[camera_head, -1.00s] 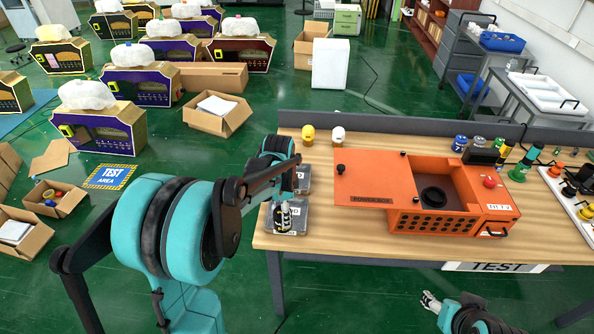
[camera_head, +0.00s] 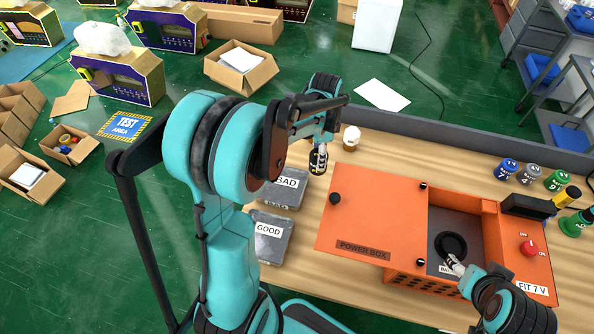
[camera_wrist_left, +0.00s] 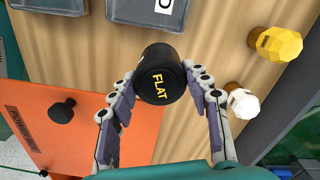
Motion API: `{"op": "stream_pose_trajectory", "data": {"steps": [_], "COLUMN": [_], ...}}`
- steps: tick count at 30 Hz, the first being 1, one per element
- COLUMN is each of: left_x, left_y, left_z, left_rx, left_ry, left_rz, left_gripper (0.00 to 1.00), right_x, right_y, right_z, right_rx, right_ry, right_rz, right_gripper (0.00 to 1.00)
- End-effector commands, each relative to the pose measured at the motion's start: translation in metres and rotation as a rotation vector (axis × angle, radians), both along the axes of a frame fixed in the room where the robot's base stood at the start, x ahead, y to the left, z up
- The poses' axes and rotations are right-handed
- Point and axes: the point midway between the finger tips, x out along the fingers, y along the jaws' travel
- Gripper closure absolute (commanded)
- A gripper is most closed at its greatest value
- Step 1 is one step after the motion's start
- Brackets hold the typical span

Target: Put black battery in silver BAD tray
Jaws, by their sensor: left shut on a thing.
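My left gripper (camera_wrist_left: 162,95) is shut on the black battery (camera_wrist_left: 157,72), marked FLAT, in the left wrist view. In the head view this gripper (camera_head: 318,160) is just beyond and right of the BAD tray (camera_head: 268,198), over the wood table. The battery is mostly hidden there by the gripper. The BAD tray is grey with a white label and looks empty where visible. My right gripper (camera_head: 453,264) is over the orange power box, at the black round socket; its fingers are too small to judge.
The GOOD tray (camera_head: 258,252) lies nearer than the BAD tray. A white-topped piece (camera_wrist_left: 241,103) and a yellow one (camera_wrist_left: 277,43) stand beside the left gripper. The orange power box (camera_head: 365,215) fills the table's middle. Several coloured cylinders (camera_head: 530,173) stand at right.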

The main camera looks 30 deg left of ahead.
Motion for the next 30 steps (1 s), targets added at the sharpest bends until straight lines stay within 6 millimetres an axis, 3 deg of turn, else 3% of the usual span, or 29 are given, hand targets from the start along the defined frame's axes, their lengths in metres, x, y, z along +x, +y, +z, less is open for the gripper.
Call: {"op": "stream_pose_trajectory", "data": {"steps": [5, 18, 25, 30], "left_x": [-0.009, -0.066, -0.073, -0.073], "left_y": [0.011, 0.083, 0.091, 0.091], "left_z": [-0.009, -0.065, -0.075, -0.100], "left_rx": [0.000, 0.000, 0.000, 0.000], "left_ry": [0.000, 0.000, 0.000, 0.000], "left_rz": [0.003, 0.004, 0.000, 0.000], "left_gripper": [0.96, 0.96, 0.96, 0.96], "right_x": [0.000, 0.000, 0.000, 0.000], "right_y": [0.000, 0.000, 0.000, 0.000], "right_z": [-0.004, -0.022, -0.025, -0.035], "right_rx": [0.000, 0.000, 0.000, 0.000], "right_ry": [0.000, 0.000, 0.000, 0.000], "right_rz": [0.000, 0.000, 0.000, 0.000], "right_gripper": [0.43, 0.43, 0.43, 0.43]}}
